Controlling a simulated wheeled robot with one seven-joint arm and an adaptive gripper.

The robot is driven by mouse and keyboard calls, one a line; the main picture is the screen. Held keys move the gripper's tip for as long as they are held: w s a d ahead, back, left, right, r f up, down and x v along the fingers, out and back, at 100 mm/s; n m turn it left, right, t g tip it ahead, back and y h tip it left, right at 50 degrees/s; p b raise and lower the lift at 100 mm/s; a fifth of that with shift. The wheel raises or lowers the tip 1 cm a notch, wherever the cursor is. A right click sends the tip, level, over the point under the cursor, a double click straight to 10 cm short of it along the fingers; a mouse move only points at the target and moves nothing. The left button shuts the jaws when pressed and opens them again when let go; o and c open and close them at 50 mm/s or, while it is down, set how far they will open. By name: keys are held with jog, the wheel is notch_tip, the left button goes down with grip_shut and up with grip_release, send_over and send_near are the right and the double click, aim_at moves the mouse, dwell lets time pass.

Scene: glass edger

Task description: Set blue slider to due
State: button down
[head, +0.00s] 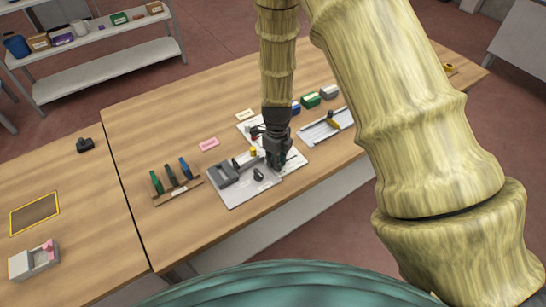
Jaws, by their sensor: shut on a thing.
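My gripper (277,160) points down at the right part of a light grey plate fixture (240,196) on the wooden table. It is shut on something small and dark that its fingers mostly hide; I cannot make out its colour. The fixture carries a grey block (225,174), a yellow knob (253,152) and a dark knob (259,174). I cannot clearly identify a blue slider or read a "due" mark. An upright blue piece (185,168) stands in a low rack left of the fixture, beside a green and a dark one.
A pale rail (318,132) with a yellow and dark piece lies right of my gripper. Blue, green (311,99) and grey boxes stand behind. A pink card (209,144) lies behind the fixture. The table's left middle is mostly clear. My arm hides much of the right side.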

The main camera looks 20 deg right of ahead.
jog(key=shift+a, duration=0.1)
jog(key=c, duration=1.3)
grip_release()
jog(key=shift+a, duration=0.15)
jog(key=shift+c, duration=0.2)
notch_tip(320, 180, up, 12)
